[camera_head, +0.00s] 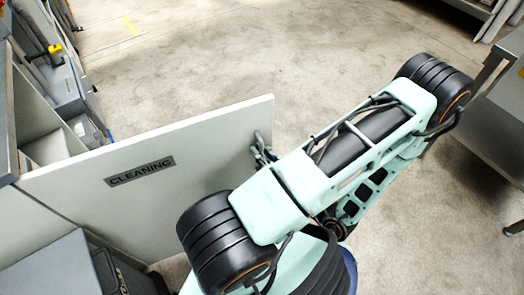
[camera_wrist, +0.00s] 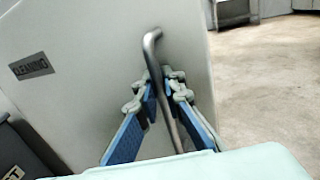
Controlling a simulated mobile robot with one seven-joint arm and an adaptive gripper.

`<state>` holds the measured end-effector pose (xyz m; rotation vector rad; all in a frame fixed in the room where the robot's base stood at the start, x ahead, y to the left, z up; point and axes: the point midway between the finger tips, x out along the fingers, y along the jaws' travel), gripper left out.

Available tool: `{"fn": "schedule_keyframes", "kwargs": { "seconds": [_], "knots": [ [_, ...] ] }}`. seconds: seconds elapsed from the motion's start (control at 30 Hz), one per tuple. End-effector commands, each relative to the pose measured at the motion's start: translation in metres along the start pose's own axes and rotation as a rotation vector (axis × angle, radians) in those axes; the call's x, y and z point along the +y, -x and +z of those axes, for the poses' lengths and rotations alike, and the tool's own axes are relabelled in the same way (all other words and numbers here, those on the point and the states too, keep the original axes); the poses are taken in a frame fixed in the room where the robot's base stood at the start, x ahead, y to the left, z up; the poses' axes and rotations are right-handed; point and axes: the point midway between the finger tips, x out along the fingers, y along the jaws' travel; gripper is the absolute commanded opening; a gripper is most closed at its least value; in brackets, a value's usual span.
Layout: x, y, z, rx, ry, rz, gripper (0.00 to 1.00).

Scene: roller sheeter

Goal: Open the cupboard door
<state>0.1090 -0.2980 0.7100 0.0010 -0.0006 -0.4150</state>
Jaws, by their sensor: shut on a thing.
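The cupboard door (camera_head: 190,180) is a pale grey panel with a dark "CLEANING" label (camera_head: 139,171). It stands swung out from the cupboard on the left, and the cupboard interior (camera_head: 45,140) shows behind it. The door fills the left of the wrist view (camera_wrist: 95,50). A grey bar handle (camera_wrist: 152,42) is on the door near its free edge. My gripper (camera_wrist: 163,82) is shut on the handle, with a blue-padded finger on each side of it. In the head view my gripper (camera_head: 262,150) is at the door's free edge, partly hidden by my arm.
A grey metal bench (camera_head: 490,115) stands at the right. Dark boxes (camera_head: 125,275) are at the lower left in front of the cupboard. Equipment with a yellow part (camera_head: 55,50) stands at the upper left. The concrete floor (camera_head: 260,50) behind the door is clear.

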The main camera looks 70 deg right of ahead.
Motion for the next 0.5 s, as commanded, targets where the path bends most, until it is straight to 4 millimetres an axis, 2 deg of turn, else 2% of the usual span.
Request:
{"fn": "schedule_keyframes", "kwargs": {
  "seconds": [0.17, 0.2, 0.27, 0.5],
  "knots": [
    [-0.0004, 0.0002, -0.0005, 0.002, 0.001, -0.001, 0.0],
    [-0.0004, 0.0002, -0.0005, 0.002, 0.001, -0.001, 0.1],
    [-0.0004, 0.0002, -0.0005, 0.002, 0.001, -0.001, 0.15],
    [-0.0003, 0.0003, -0.0002, 0.001, 0.0, -0.001, 0.15]
  ]
}}
